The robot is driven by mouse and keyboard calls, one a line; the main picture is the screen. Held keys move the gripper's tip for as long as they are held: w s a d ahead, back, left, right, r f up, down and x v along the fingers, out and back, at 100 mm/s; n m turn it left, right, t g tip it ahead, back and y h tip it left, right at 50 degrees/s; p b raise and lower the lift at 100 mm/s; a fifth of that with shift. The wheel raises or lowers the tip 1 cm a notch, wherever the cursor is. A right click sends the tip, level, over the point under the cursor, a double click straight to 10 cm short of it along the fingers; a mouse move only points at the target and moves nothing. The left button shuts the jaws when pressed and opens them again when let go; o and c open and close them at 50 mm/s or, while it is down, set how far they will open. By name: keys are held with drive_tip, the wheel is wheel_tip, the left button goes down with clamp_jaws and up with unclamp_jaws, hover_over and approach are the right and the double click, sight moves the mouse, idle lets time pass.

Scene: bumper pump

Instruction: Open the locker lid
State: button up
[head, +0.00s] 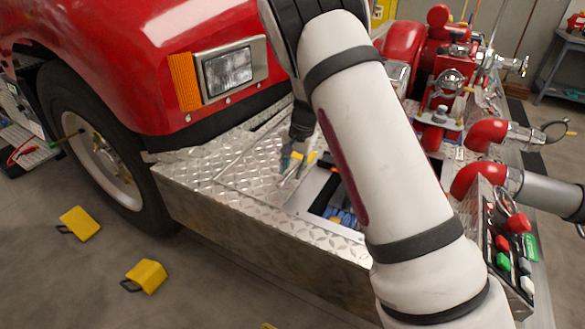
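The locker is set into the top of the truck's silver diamond-plate bumper. A diamond-plate panel (249,164), which looks like the locker lid, lies left of a partly uncovered opening. Dark and blue contents (343,216) show in the opening, and my arm hides its right side. My gripper (293,166) points down at the panel's right part, close to the opening's left edge. A small yellow piece shows beside the fingers. I cannot tell whether the fingers touch the panel or hold anything.
The red truck body with its headlight (228,71) rises behind the bumper. Red pump fittings (441,95) and a control panel (508,245) stand to the right. Yellow chocks (147,275) lie on the floor at lower left.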

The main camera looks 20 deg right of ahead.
clamp_jaws()
drive_tip(key=shift+r, duration=0.1)
